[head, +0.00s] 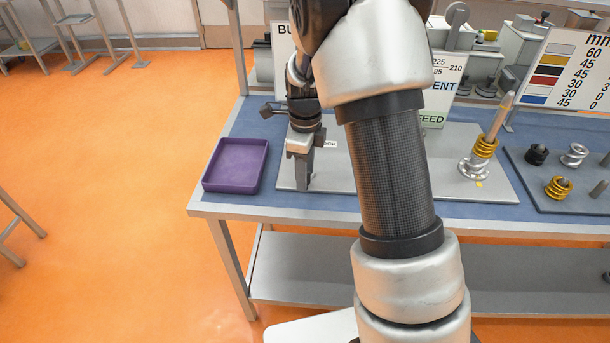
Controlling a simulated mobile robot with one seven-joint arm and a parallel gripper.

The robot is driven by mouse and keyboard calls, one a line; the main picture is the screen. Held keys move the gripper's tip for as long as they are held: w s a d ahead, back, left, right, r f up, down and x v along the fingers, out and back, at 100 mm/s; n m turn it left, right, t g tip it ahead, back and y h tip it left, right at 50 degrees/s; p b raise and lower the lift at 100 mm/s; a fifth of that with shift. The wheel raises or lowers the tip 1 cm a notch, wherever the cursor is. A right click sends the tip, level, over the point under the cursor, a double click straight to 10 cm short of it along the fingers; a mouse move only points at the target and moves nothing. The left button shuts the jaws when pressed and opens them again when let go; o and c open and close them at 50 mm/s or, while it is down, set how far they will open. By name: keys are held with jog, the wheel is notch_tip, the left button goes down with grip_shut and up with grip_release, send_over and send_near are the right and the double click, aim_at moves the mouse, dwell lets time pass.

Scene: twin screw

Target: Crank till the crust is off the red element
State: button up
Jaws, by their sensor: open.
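My gripper (304,178) points down over the left part of a light grey plate (330,180) on the workbench. It is open, and I see nothing between its fingers, though its far side is hidden. My arm crosses the middle of the view and hides the plate's centre. No red element, crust or crank can be made out.
A purple tray (237,166), seemingly empty, sits left of the plate. A dark tray (545,198) at right holds a black knob (537,154), a silver spool (574,155) and a gold ringed piece (558,187). Signs and grey machines stand behind.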

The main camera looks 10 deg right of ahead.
jog(key=shift+f, duration=0.45)
grip_shut()
jog(key=shift+d, duration=0.1)
